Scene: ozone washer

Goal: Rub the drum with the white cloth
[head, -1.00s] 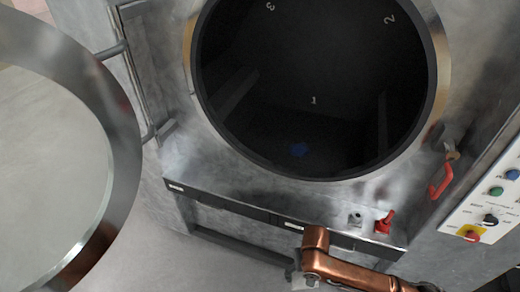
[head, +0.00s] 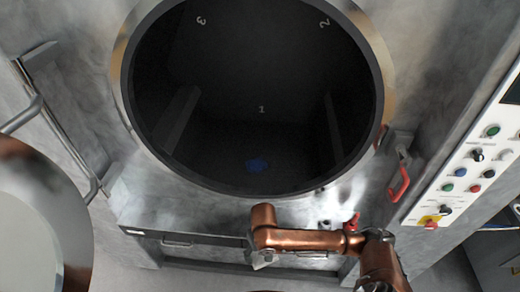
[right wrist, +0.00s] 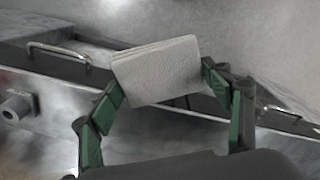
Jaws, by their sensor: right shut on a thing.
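The white cloth (right wrist: 157,70) is a folded light pad in the right wrist view. My right gripper (right wrist: 158,82) is shut on it, with green fingers at its two sides. In the head view the copper right arm reaches across below the drum's rim, outside the opening; the gripper and cloth are mostly hidden there. My left gripper is not in view.
The round door (head: 78,235) stands open at the lower left. A control panel (head: 470,165) with coloured buttons is at the right. A red handle (head: 399,184) and a red valve lever (head: 352,222) sit near the drum's lower right. The opening itself is clear.

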